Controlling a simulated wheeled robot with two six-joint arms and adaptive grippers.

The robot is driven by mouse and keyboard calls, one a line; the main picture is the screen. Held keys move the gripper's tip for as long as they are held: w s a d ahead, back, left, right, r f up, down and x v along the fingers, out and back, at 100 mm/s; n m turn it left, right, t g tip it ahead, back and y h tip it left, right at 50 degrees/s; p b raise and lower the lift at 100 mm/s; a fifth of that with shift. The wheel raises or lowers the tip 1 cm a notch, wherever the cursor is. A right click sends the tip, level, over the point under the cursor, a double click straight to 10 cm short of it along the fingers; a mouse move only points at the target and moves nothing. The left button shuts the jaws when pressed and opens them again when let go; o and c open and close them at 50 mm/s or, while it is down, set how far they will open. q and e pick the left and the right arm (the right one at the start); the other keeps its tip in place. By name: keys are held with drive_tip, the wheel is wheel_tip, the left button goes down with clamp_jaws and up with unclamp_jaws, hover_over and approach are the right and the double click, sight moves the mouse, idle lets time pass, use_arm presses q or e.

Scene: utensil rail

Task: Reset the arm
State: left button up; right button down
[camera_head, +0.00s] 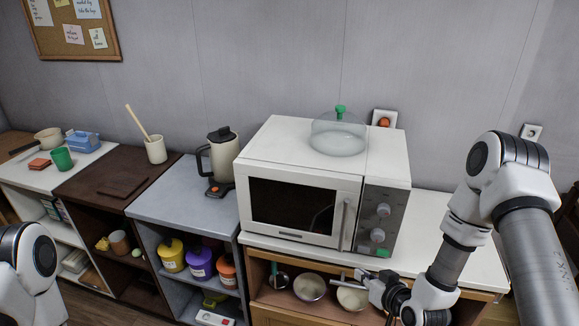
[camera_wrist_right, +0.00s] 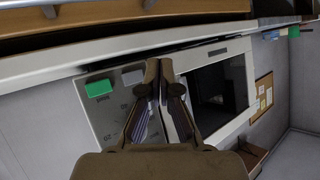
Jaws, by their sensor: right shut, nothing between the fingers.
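My right arm (camera_head: 455,240) reaches down from the right in the head view. Its gripper (camera_head: 366,280) is in front of the shelf below the white microwave (camera_head: 290,205), close to the metal pans there; whether it touches one cannot be told. In the right wrist view the two fingertips (camera_wrist_right: 162,70) are together with nothing between them. Behind them that view shows the microwave's control panel with a green button (camera_wrist_right: 98,88). Part of my left arm (camera_head: 30,262) shows at the left edge; its gripper is out of view.
A metal pan (camera_head: 309,287) and another (camera_head: 352,298) sit in the lower shelf. A glass lid (camera_head: 338,138) with a green knob is on the microwave. A kettle (camera_head: 222,158) stands left of it. The white counter (camera_head: 440,215) right of the microwave has bare room beside my arm.

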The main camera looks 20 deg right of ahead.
drive_tip(key=s+a+f+n+g, duration=0.1)
drive_tip(key=s+a+f+g, duration=0.4)
drive_tip(key=s, duration=0.3)
drive_tip(key=s+a+f+n+g, duration=0.2)
drive_tip(key=s+a+f+g, duration=0.15)
drive_tip(key=s+f, duration=0.4)
drive_tip(key=s+m+g+h, duration=0.1)
drive_tip(key=s+g, duration=0.3)
drive_tip(key=s, duration=0.6)
drive_tip(key=shift+s+d+f+m, duration=0.2)
drive_tip(key=shift+s+d+m, duration=0.15)
drive_tip(key=shift+m, duration=0.15)
